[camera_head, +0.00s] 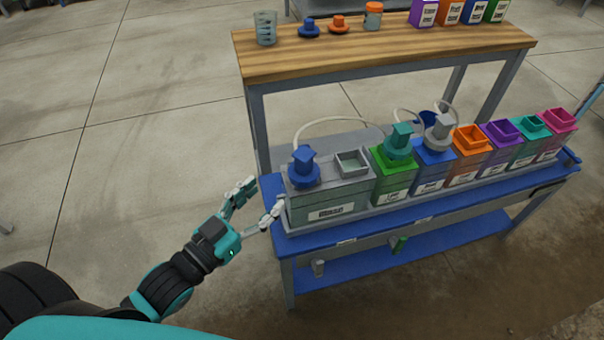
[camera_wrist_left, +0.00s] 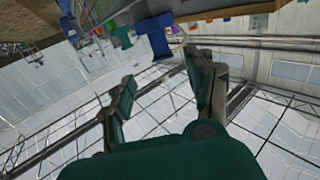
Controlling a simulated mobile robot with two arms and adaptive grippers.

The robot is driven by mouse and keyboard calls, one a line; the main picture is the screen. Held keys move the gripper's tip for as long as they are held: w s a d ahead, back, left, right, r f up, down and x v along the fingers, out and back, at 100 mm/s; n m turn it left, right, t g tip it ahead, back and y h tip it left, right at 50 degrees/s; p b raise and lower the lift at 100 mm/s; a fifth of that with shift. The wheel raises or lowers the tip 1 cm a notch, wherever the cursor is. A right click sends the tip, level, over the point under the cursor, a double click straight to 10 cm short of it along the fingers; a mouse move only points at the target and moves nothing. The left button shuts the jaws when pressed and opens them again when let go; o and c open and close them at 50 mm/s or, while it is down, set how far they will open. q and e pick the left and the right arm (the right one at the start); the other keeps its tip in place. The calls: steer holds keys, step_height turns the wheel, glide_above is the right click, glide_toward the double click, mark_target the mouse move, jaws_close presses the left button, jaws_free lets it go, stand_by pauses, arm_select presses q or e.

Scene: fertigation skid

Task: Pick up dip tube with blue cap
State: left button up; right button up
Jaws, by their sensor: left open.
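The dip tube with blue cap (camera_head: 304,168) stands upright in the left opening of a grey tank (camera_head: 330,200) at the left end of the bench. Only its blue cap shows; the tube below is hidden in the tank. My left gripper (camera_head: 264,197) is open and empty, just left of the tank and apart from the cap. In the left wrist view its two fingers (camera_wrist_left: 160,75) are spread with nothing between them. A blue piece (camera_wrist_left: 154,36) lies beyond the fingertips there; I cannot tell for sure that it is the cap. My right gripper is not in view.
A green tank with teal cap (camera_head: 400,140), a blue tank with grey cap (camera_head: 438,132) and several open coloured tanks continue right along the blue bench (camera_head: 420,225). Pale hoses (camera_head: 340,121) curve behind. A wooden table (camera_head: 380,57) behind holds a clear beaker (camera_head: 265,28) and caps.

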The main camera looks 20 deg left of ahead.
mark_target(299, 163)
arm_select(q)
steer(key=x, duration=0.8)
steer(key=shift+w, duration=0.1)
steer(key=shift+w+d+b, duration=0.15)
steer(key=shift+w+b, duration=0.15)
steer(key=x, duration=0.4)
steer(key=shift+w+d+f, duration=0.1)
steer(key=shift+w, duration=0.1)
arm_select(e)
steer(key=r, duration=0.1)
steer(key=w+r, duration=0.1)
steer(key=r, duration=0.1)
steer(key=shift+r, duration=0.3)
arm_select(q)
jaws_close()
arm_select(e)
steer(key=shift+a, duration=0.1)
